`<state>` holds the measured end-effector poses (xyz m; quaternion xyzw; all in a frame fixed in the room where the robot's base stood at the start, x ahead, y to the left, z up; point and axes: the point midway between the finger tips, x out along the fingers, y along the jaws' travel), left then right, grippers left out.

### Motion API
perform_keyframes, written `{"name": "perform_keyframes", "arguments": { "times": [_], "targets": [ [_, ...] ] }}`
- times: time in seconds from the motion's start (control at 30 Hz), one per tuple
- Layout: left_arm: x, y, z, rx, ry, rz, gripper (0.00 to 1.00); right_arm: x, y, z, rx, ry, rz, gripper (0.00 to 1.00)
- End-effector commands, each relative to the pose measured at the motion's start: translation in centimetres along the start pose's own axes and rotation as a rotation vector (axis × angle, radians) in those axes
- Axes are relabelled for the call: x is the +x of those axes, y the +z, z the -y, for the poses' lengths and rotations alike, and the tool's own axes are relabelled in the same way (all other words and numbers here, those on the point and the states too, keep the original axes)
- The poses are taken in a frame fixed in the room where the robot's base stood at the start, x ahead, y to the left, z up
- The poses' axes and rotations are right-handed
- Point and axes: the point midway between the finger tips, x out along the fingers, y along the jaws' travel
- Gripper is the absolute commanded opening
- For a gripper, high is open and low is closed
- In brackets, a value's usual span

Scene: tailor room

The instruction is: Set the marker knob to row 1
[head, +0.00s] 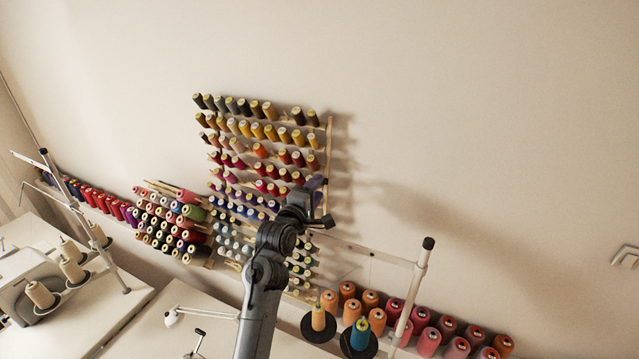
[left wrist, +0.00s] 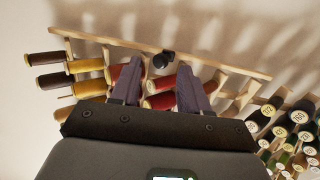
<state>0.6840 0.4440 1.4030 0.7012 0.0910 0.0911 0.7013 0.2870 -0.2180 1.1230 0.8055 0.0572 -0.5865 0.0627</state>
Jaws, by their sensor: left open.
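The thread rack (head: 329,150) hangs on the wall, with rows of coloured spools and a wooden side rail on its right. In the left wrist view, a small black knob (left wrist: 163,59) sits at the rack's wooden rail (left wrist: 100,39). My left gripper (head: 320,200) is at the rack's right edge, around its middle rows. In the left wrist view the gripper (left wrist: 159,64) is open, with one finger on each side of the knob in the picture. I cannot tell if either finger touches it. In the head view the knob is not discernible, likely behind my gripper. My right gripper is not in view.
Red spools (left wrist: 127,72) and yellow spools (left wrist: 89,84) lie close beside the fingers. Below the rack are a white thread stand (head: 418,275), an orange cone (head: 318,317), a teal cone (head: 360,334) and a row of spools.

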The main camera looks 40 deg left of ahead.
Motion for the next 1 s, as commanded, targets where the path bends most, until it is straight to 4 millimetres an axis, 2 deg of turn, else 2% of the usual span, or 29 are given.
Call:
{"name": "perform_keyframes", "arguments": {
  "times": [0.2,0.6,0.9,1.0],
  "targets": [
    [1.8,0.0,0.0,0.000,0.000,0.000,0.45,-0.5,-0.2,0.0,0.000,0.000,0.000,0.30],
    [2.2,0.0,0.0,0.000,0.000,0.000,0.45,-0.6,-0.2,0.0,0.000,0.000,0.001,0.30],
    [2.2,0.0,0.0,0.000,0.000,0.000,0.00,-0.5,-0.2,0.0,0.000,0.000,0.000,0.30],
    [2.2,0.0,0.0,0.000,0.000,0.000,0.00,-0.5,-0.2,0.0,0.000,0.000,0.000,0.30]
  ]
}}
